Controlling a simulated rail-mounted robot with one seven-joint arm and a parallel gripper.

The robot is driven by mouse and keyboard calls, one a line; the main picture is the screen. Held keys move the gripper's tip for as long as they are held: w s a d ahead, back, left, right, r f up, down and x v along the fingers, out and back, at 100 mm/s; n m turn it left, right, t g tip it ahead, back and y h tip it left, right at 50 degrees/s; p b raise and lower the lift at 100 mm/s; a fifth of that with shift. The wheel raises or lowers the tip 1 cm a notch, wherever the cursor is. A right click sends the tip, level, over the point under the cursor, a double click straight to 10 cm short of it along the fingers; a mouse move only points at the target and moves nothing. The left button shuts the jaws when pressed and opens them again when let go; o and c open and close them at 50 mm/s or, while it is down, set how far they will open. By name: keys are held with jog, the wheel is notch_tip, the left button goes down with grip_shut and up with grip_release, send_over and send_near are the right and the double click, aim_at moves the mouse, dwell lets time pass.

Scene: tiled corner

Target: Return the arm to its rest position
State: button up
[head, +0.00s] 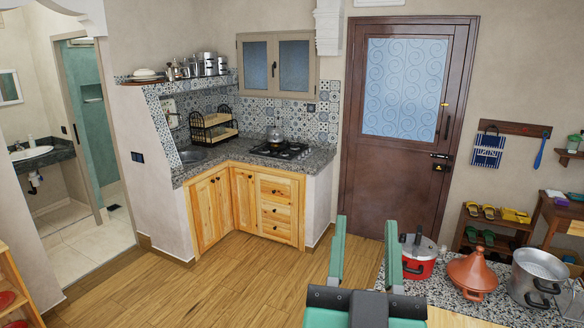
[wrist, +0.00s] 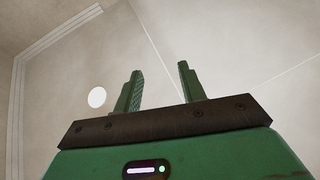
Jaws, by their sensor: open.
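My gripper (head: 365,250) shows in the lower middle of the head view, with its two green fingers pointing up and spread apart. Nothing is between the fingers. The wrist view also shows my gripper (wrist: 158,90) open and empty, with the pale ceiling (wrist: 225,40) and a round white light (wrist: 97,97) behind it. In the head view the gripper appears in front of the floor and the brown door, just left of a red pot (head: 420,268). How far it is from the pot cannot be told.
A speckled counter (head: 455,296) at the lower right holds the red pot, a clay tagine (head: 473,274) and a large metal pot (head: 541,280). A shoe rack (head: 480,238) stands behind. The kitchen corner with a stove (head: 280,150) is far back. The wooden floor (head: 215,285) at left is clear.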

jog(key=s+a+r+n+t+y+p, duration=0.1)
jog(key=s+a+r+n+y, duration=0.15)
jog(key=s+a, duration=0.3)
jog(key=s+a+r+n+y, duration=0.1)
jog(key=s+a+r+y, duration=0.25)
jog(key=s, duration=0.25)
notch_tip(320, 180, up, 12)
jog(key=p, duration=1.1)
jog(key=shift+w+d+m, duration=0.15)
jog(key=shift+w+m, duration=0.05)
jog(key=shift+m, duration=0.15)
jog(key=shift+f, duration=0.1)
